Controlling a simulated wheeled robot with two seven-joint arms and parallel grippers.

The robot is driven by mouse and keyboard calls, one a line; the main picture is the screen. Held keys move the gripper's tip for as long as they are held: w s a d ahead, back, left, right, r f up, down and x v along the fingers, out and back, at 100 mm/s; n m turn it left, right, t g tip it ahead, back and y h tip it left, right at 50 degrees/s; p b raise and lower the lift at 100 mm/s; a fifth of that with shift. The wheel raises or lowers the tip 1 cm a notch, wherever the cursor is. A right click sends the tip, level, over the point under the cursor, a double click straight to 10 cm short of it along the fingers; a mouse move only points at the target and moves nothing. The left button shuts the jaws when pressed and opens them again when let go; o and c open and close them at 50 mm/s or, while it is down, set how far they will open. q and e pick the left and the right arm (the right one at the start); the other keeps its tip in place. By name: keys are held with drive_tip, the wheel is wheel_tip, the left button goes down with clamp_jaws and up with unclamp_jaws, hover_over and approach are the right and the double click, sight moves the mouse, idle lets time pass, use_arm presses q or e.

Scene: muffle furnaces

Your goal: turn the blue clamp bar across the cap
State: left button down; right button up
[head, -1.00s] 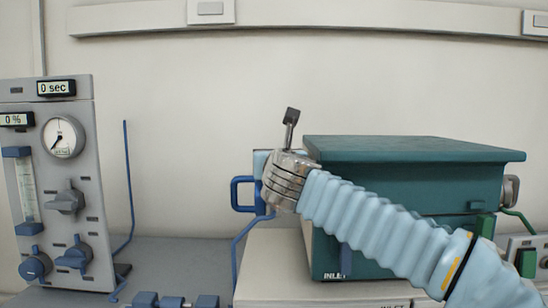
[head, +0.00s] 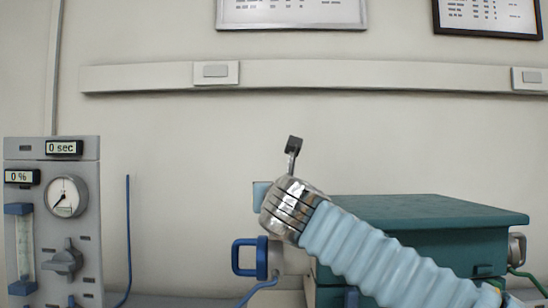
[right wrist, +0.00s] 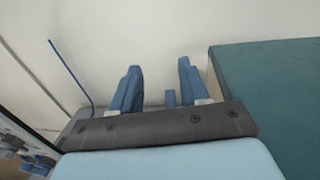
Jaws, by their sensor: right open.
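A blue D-shaped loop (head: 240,257) with an upright blue piece stands at the furnace's left end. It looks like the clamp bar, but I cannot be sure. A silver-grey round part (head: 290,258) beside it may be the cap, partly hidden by my right wrist. In the right wrist view, my right gripper (right wrist: 160,88) is open, its two blue fingers apart. A small blue piece (right wrist: 170,98) shows between them, nearer the right finger; I cannot tell whether it touches. In the head view the fingers are hidden behind my wrist. My left gripper is not in view.
The teal furnace (head: 430,212) stands right of the gripper, its top also in the right wrist view (right wrist: 270,90). A grey gas panel (head: 85,228) with gauge and knobs stands left. A thin blue tube (head: 128,235) rises beside it.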

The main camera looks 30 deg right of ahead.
drive_tip(key=s+a+r, duration=0.6)
drive_tip(key=s, duration=0.3)
drive_tip(key=shift+s+r, duration=0.3)
drive_tip(key=shift+r, duration=0.05)
